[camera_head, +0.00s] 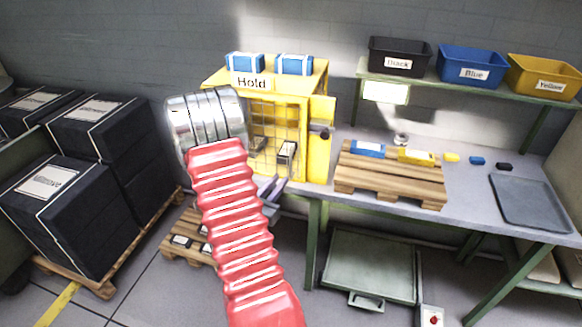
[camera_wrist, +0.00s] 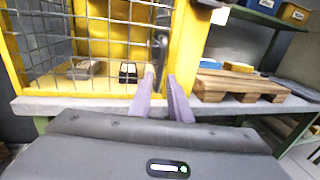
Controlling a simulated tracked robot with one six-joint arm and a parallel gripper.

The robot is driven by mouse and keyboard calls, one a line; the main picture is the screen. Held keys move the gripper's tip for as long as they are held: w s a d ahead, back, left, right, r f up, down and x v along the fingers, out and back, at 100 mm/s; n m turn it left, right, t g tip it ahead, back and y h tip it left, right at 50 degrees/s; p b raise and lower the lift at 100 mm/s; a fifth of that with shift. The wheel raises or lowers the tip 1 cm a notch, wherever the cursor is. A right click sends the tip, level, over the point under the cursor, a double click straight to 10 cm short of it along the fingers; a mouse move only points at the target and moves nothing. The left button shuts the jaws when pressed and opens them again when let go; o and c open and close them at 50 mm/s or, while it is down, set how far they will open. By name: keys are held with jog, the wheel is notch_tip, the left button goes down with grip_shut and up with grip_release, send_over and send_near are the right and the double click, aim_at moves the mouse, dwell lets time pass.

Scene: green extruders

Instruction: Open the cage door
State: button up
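The yellow cage (camera_head: 318,160) labelled "Hold" stands at the left end of the workbench. Its wire-mesh door (camera_head: 270,115) faces me and looks closed. In the wrist view the mesh (camera_wrist: 55,45) fills the upper left. A dark upright handle (camera_wrist: 160,48) shows at the mesh's right side, by a yellow post (camera_wrist: 190,42). My gripper (camera_head: 272,187) is low in front of the cage. In the wrist view its purple fingers (camera_wrist: 160,77) are apart with nothing between them. Their tips point just below the handle; I cannot tell the remaining distance.
Blue cases (camera_head: 294,64) lie on the cage top; small items (camera_head: 287,152) are inside. A wooden pallet (camera_head: 392,180) with blue and yellow blocks stands right of the cage. A grey tray (camera_head: 530,200) lies far right.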

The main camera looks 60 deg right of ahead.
jog(key=d, duration=0.8)
jog(key=shift+s+d, duration=0.2)
jog(key=shift+d, duration=0.1)
jog(key=shift+c, duration=0.4)
grip_shut()
